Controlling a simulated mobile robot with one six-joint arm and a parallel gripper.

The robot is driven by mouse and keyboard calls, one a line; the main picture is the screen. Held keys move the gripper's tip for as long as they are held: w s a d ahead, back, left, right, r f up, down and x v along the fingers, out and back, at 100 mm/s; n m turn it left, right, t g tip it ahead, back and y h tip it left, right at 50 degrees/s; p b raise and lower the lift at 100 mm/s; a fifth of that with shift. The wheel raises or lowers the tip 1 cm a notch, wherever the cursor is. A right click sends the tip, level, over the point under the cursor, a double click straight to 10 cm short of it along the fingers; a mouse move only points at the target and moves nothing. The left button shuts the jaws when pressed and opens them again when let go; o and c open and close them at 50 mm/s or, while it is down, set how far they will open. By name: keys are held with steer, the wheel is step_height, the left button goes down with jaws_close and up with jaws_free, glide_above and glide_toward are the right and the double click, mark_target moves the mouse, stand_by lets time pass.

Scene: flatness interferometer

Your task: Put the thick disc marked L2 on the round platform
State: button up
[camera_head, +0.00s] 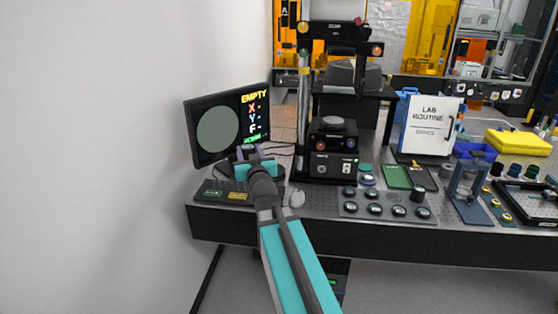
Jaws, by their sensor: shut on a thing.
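My gripper (247,155) is at the end of my teal arm, in front of the monitor and left of the instrument. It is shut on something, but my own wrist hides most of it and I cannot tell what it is. The round platform (333,122) is a small grey disc on top of the black stage unit, to the right of my gripper and apart from it. Nothing shows on it. Several dark round discs (375,209) sit in a grey tray (388,218) on the bench. Their marks are too small to read, so I cannot pick out L2.
The monitor (218,130) reads "EMPTY". A "LAB ROUTINE" sign (428,125) and blue stand (468,190) are at right.

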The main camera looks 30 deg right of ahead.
steer(key=w+a+r+n+y+b, duration=0.1)
steer(key=a+r+y, duration=0.1)
steer(key=a, duration=0.7)
steer(key=w+a+r+n+y+b, duration=0.1)
steer(key=a+r+y, duration=0.1)
steer(key=a, duration=0.8)
steer(key=shift+r+n+t, duration=0.25)
steer(key=shift+n+t, duration=0.05)
steer(key=shift+n, duration=0.1)
